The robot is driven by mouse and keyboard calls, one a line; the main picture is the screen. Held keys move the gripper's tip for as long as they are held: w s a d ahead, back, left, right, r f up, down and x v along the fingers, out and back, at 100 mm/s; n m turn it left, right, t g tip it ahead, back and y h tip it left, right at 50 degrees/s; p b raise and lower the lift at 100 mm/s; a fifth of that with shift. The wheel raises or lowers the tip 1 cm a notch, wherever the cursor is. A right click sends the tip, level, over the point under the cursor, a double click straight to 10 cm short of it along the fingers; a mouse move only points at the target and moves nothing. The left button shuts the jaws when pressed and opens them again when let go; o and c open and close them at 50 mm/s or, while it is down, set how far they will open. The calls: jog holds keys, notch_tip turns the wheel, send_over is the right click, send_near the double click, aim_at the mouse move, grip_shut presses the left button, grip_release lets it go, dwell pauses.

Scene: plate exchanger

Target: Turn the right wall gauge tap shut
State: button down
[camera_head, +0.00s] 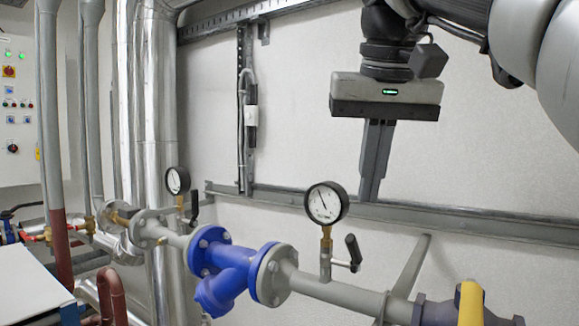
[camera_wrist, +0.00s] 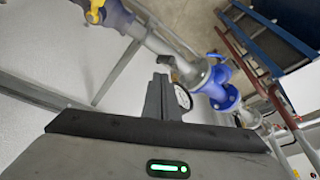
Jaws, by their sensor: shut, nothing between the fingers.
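The right wall gauge (camera_head: 326,203) has a white round dial with a black rim and stands on a brass fitting above the grey pipe. Its tap has a black lever (camera_head: 353,252) on a short side stem, right of and below the dial; the lever points up and slightly left. My gripper (camera_head: 369,195) points down, fingers shut and empty, above and right of the lever in the head view and apart from it in the picture. In the wrist view, the shut fingers (camera_wrist: 161,80) partly cover the gauge dial (camera_wrist: 183,97). The tap shows small just beyond the fingertips there.
A blue valve (camera_head: 230,272) sits on the pipe left of the gauge, with another gauge (camera_head: 178,180) farther left. A yellow handle (camera_head: 471,302) stands at the lower right. A grey rail (camera_head: 450,217) runs along the wall behind my fingers.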

notch_tip(320, 180, up, 5)
jog(key=w+a+m+h+p, duration=0.2)
jog(key=w+m+h+p, duration=0.1)
jog(key=m, duration=0.3)
jog(key=b, duration=0.2)
send_over(354, 255)
jog(key=w, duration=0.2)
jog(key=f, duration=1.1)
jog(key=shift+s+d, duration=0.1)
jog(key=shift+d, duration=0.25)
jog(key=shift+s+a+f, duration=0.15)
jog(key=shift+a+f, duration=0.05)
jog(key=shift+f, duration=0.05)
jog(key=shift+s+f+b, duration=0.1)
jog(key=shift+f+b, duration=0.05)
jog(key=shift+b, duration=0.55)
